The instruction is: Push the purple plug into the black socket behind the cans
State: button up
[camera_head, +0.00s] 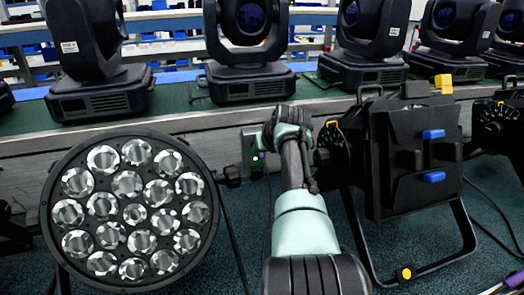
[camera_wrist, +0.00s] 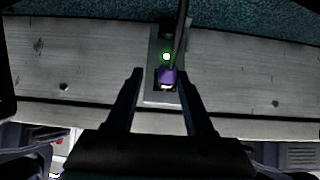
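In the wrist view a purple plug (camera_wrist: 167,75) with a black cable sits at the dark opening of the socket (camera_wrist: 161,88) on a grey plate (camera_wrist: 153,60). How deep it sits cannot be told. My gripper (camera_wrist: 162,76) is open, with one finger on each side of the plug and visible gaps between. In the head view my arm reaches between the cans to the plate (camera_head: 250,150) with a green light on the rail; the fingertips and this plug are hidden there. Another purple connector (camera_head: 514,279) shows at the lower right.
A round multi-lens par can (camera_head: 135,215) stands left of my arm, and a black can (camera_head: 415,150) on a yoke stands close on the right. Several moving-head lights (camera_head: 250,55) line the shelf behind. A cable runs across the carpet at right.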

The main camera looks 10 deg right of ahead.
jog(key=shift+o, duration=0.5)
jog(key=shift+a, duration=0.1)
